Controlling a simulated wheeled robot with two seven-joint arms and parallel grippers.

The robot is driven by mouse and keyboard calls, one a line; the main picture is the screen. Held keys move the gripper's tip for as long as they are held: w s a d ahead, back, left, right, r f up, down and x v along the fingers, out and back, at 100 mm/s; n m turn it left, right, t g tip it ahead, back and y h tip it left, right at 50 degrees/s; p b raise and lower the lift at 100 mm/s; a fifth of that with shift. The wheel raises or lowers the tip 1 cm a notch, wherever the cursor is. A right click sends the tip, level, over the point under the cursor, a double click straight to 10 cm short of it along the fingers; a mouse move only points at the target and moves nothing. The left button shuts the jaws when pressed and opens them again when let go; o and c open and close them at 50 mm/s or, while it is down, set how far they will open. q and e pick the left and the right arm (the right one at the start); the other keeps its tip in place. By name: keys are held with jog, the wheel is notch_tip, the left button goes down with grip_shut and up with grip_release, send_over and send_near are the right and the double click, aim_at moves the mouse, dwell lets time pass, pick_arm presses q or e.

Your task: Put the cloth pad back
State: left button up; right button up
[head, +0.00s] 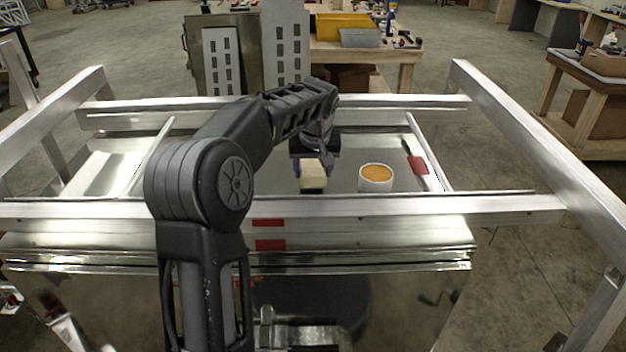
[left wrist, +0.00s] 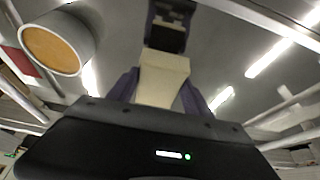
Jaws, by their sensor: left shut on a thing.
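The cream, block-shaped cloth pad (head: 313,176) is low over the grey metal panel in the middle of the trailer frame. My left gripper (head: 314,161) is shut on it, reaching in from above. In the left wrist view the pad (left wrist: 163,78) sits between the two purplish fingers. A dark, box-like piece (left wrist: 168,28) shows just beyond the pad there; I cannot tell whether they touch. Whether the pad's underside touches the panel is hidden. My right gripper is not in view.
A white cup with orange-tan contents (head: 376,178) stands right of the pad, close to the gripper. A red-ended tool (head: 418,165) lies farther right. Aluminium rails (head: 400,206) run in front of and behind the panel. Bare panel (head: 345,150) lies around the cup.

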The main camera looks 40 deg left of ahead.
pick_arm(q)
notch_tip(320, 180, down, 3)
jog(key=shift+f+p, duration=0.1)
jog(key=shift+p, duration=0.35)
jog(key=shift+f, duration=0.2)
jog(key=shift+f, duration=0.25)
jog(key=o, duration=1.3)
jog(key=shift+r, duration=0.1)
jog(key=shift+o, duration=0.2)
